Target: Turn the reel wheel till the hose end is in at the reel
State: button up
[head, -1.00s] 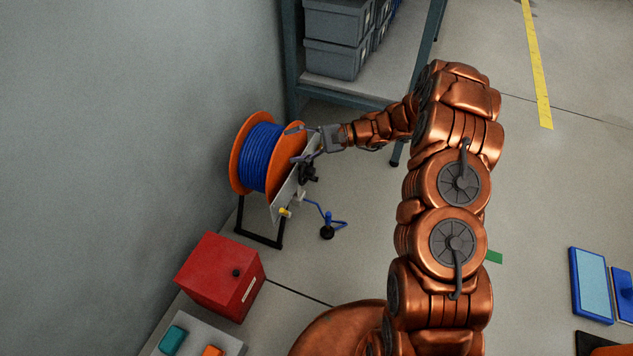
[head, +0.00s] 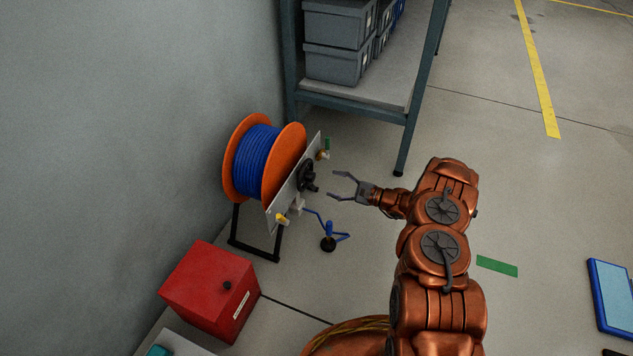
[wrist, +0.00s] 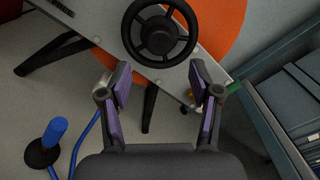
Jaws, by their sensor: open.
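The hose reel (head: 285,155) has orange flanges and stands on a black frame near the wall, wound with blue hose (head: 256,160). A black spoked reel wheel (head: 307,177) sits on its grey front plate; it also shows at the top of the wrist view (wrist: 160,33). Blue hose runs from the plate down to the hose end (head: 328,242), a blue piece with a black base on the floor, seen in the wrist view (wrist: 45,150) at lower left. My gripper (head: 334,185) is open and empty, a short way right of the wheel, fingers pointing towards it.
A red box (head: 211,290) stands in front of the reel. A shelf (head: 385,98) with grey bins (head: 338,42) stands behind it, one leg near my gripper. A yellow tap (head: 282,218) juts from the plate's lower end.

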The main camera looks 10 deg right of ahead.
aim_at(314, 178)
jog(key=shift+b+x, duration=1.05)
jog(key=shift+x, duration=2.45)
jog(key=shift+c, duration=0.3)
jog(key=c, duration=1.1)
jog(key=shift+r, duration=0.1)
jog(key=shift+a+m+p, duration=0.1)
jog(key=shift+m+p, duration=0.2)
jog(key=shift+m, duration=0.7)
jog(key=m, duration=0.3)
jog(key=shift+m, duration=0.3)
jog(key=m+b, duration=0.1)
jog(key=m, duration=0.5)
jog(key=shift+b, duration=0.35)
